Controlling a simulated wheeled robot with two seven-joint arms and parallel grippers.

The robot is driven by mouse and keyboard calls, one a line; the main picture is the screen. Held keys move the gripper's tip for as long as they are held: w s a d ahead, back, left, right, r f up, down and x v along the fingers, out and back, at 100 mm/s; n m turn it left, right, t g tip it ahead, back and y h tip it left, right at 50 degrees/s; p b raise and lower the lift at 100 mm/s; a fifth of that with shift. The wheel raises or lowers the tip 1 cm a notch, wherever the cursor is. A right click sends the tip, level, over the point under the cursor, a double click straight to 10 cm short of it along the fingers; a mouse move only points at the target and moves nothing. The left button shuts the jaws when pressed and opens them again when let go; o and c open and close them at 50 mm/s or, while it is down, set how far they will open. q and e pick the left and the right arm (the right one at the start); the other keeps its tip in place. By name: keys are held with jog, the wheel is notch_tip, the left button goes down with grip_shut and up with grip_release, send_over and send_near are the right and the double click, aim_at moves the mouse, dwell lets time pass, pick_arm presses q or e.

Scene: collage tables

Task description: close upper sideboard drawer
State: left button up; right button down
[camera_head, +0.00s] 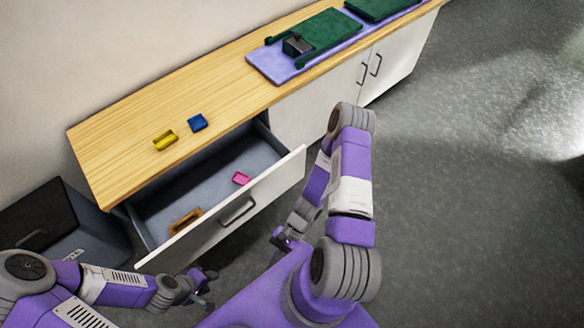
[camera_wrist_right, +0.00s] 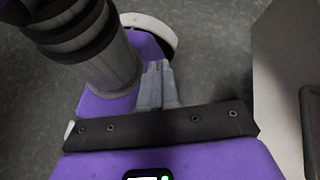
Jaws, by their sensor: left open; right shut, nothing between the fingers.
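The upper sideboard drawer (camera_head: 262,187) is pulled well out of the wooden-topped sideboard (camera_head: 115,150). Its white front carries a dark handle (camera_head: 238,212). A pink block (camera_head: 241,178) and an orange-brown block (camera_head: 185,220) lie inside. My left gripper (camera_head: 208,290) is open and empty, low in front of the drawer's left part. My right gripper (camera_head: 279,240) is in front of the drawer's right part, partly hidden by my arm. In the right wrist view its fingers (camera_wrist_right: 157,84) are shut and empty; a pale panel (camera_wrist_right: 280,75) stands at the right edge.
A yellow block (camera_head: 165,140) and a blue block (camera_head: 198,123) lie on the sideboard top. Farther back is a purple mat (camera_head: 262,66) with green items (camera_head: 325,33). A dark grey open container (camera_head: 88,240) is at the left. The floor (camera_head: 480,200) to the right is clear.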

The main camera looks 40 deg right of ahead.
jog(key=w+d+r+m+t+y, duration=0.1)
jog(key=w+d+m+t+y, duration=0.2)
jog(key=w+m+t, duration=0.4)
jog(key=m+t+h, duration=1.3)
jog(key=m+t, duration=0.1)
jog(key=m, duration=0.1)
send_near(285, 163)
jog(key=w+b, duration=0.1)
jog(key=w, duration=0.1)
jog(key=w+b, duration=0.2)
jog(key=w, duration=0.1)
jog(key=shift+w+a+f, duration=0.2)
jog(key=shift+w, duration=0.7)
jog(key=shift+r, duration=0.1)
